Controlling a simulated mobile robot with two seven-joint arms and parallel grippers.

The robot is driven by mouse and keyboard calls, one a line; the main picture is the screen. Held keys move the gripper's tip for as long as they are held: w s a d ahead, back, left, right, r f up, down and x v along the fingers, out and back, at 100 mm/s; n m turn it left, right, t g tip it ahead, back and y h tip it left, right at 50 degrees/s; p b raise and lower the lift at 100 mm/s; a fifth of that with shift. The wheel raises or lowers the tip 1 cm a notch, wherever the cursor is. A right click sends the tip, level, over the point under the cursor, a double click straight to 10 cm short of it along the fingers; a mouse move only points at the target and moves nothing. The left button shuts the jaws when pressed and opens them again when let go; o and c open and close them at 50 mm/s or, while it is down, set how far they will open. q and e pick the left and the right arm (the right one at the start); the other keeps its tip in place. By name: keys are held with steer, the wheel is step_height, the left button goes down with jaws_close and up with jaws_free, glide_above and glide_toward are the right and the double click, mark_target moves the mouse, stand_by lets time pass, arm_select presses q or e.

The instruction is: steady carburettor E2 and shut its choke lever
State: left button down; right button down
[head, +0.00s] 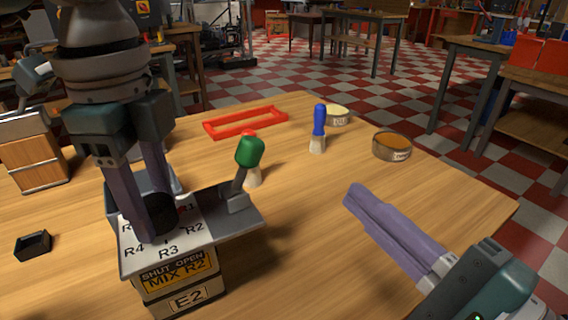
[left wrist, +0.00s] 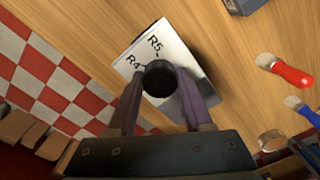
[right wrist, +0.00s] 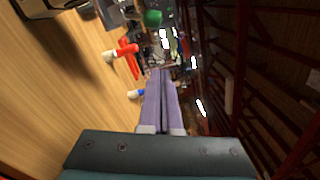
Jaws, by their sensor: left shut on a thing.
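Carburettor E2 (head: 186,300) stands on the wooden table, with a plate reading "SHUT OPEN MIX R2" and a pale top marked with R numbers. My left gripper (head: 148,228) is shut on the black knob (head: 163,212) on that top; the left wrist view shows the knob (left wrist: 159,78) between its fingers. The choke lever (head: 238,188) rises at the right side, tilted, with a green end (head: 250,152). The green end also shows in the right wrist view (right wrist: 152,18). My right gripper (head: 356,197) is shut and empty, right of the lever and apart from it.
A red-handled brush (left wrist: 287,70) stands behind the lever. A small black box (head: 34,245) lies left. The table between lever and right gripper is clear.

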mark_target(252, 150)
steer(key=w+a, duration=0.7)
steer(key=shift+w+a+m, duration=0.15)
steer(key=shift+w+m, duration=0.1)
steer(key=shift+m, duration=0.15)
steer(key=shift+s+a+r+n, duration=0.15)
steer(key=shift+a+r+n, duration=0.25)
steer(key=shift+n, duration=0.5)
stand_by(0.3)
steer(key=shift+s+a+r+n, duration=0.2)
steer(key=shift+a+r+n, duration=0.15)
steer(key=shift+n, duration=0.55)
steer(key=shift+s+a+r+n, duration=0.15)
steer(key=shift+a+n, duration=0.15)
steer(key=shift+n, duration=0.35)
steer(key=shift+s+a+r+n, duration=0.15)
steer(key=shift+a+n, duration=0.15)
steer(key=shift+n, duration=0.35)
steer(key=shift+d, duration=0.1)
